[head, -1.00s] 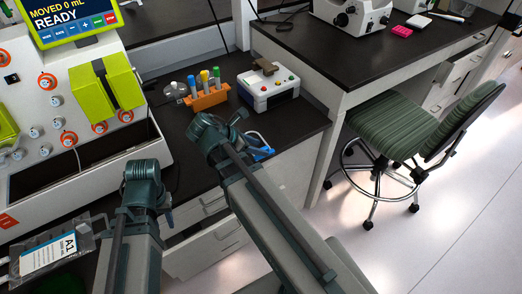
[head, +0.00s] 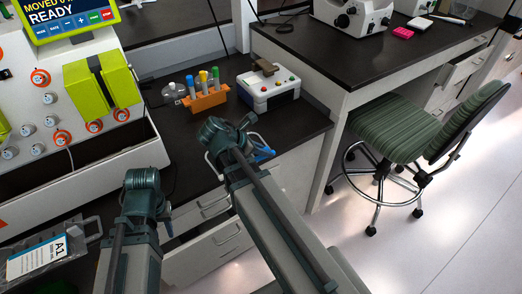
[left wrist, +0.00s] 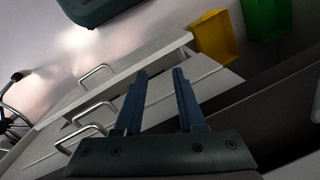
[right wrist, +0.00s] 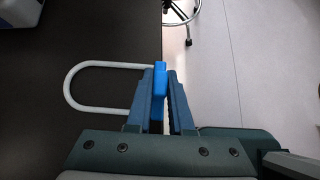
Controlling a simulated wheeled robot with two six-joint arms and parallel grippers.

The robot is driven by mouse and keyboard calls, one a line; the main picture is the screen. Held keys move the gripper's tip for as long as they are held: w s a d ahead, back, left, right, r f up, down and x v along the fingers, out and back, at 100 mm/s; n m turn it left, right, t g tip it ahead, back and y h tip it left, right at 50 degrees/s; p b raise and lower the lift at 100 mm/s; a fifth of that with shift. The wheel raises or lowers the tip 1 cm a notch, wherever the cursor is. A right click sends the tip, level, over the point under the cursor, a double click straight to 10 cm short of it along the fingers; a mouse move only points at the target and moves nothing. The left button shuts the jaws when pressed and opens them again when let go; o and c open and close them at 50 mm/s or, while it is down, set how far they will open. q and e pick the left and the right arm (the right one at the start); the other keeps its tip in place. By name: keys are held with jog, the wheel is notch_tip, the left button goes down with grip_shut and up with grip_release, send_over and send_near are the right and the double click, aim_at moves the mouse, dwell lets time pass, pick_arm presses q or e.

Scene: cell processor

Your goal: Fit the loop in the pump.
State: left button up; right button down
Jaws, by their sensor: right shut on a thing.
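The loop (right wrist: 85,68) is a white U-shaped tube on a blue block (right wrist: 159,82). My right gripper (right wrist: 161,105) is shut on the blue block, and the tube sticks out to the left over the dark bench top. In the head view the blue part (head: 264,152) shows beside my right gripper, near the bench's front edge. The white machine (head: 140,145) at the left carries a lime-green two-part block (head: 88,92) with a dark gap; I cannot tell for certain that this is the pump. My left gripper (left wrist: 158,88) is open and empty, in front of the drawers.
An orange rack (head: 206,100) with several coloured tubes and a white device with buttons (head: 268,90) stand on the bench. A bag labelled A1 (head: 40,255) lies at lower left. A green chair (head: 400,135) stands at right. Yellow (left wrist: 213,38) and green bins (left wrist: 266,18) show in the left wrist view.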

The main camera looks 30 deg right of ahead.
dwell(0.4)
notch_tip(320, 180, up, 10)
jog(key=p, duration=1)
jog(key=c, duration=1.4)
grip_release()
grip_shut()
jog(key=shift+r, duration=0.1)
